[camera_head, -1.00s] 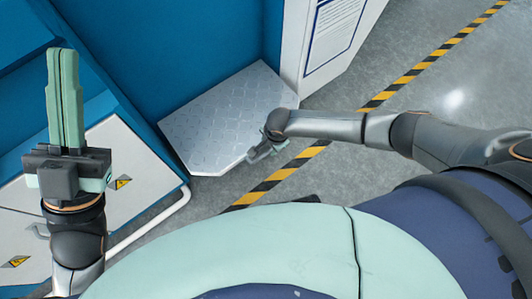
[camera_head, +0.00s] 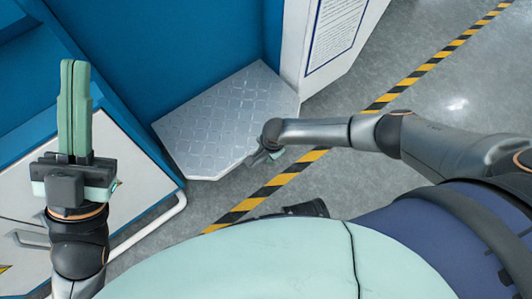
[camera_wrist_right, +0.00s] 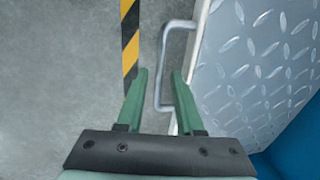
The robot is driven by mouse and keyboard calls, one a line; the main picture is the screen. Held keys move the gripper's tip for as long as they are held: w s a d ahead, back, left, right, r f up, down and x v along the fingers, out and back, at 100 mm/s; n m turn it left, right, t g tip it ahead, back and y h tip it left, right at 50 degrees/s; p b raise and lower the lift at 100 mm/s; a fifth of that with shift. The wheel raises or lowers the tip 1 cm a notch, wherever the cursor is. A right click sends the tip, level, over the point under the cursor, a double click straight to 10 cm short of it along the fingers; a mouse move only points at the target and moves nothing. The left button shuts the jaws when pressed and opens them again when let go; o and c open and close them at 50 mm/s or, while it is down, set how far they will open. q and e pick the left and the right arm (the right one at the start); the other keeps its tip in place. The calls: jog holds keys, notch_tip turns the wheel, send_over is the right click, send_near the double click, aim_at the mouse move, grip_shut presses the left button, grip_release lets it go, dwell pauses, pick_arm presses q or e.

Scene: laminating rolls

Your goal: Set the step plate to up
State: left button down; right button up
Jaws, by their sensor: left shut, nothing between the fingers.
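The step plate (camera_head: 222,115) is a grey metal sheet with a raised tread pattern. It juts out, roughly flat, from the foot of the blue machine in the head view. In the right wrist view the plate (camera_wrist_right: 262,55) fills the right side, with a grey bar handle (camera_wrist_right: 164,55) along its edge. My right gripper (camera_wrist_right: 160,82) is open, one finger on each side of the handle's near part; I cannot tell whether they touch it. It is small and partly hidden at the plate's front corner in the head view (camera_head: 264,156). My left gripper (camera_head: 75,70) is shut, empty and pointing up at the left.
The blue machine wall (camera_head: 170,50) rises behind the plate. A white cabinet with a notice (camera_head: 332,35) stands right of it. White panels (camera_head: 130,180) and a white rail (camera_head: 150,228) lie at left. Yellow-black floor tape (camera_head: 400,85) crosses open grey floor.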

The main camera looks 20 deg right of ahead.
grip_shut()
dwell(1.1)
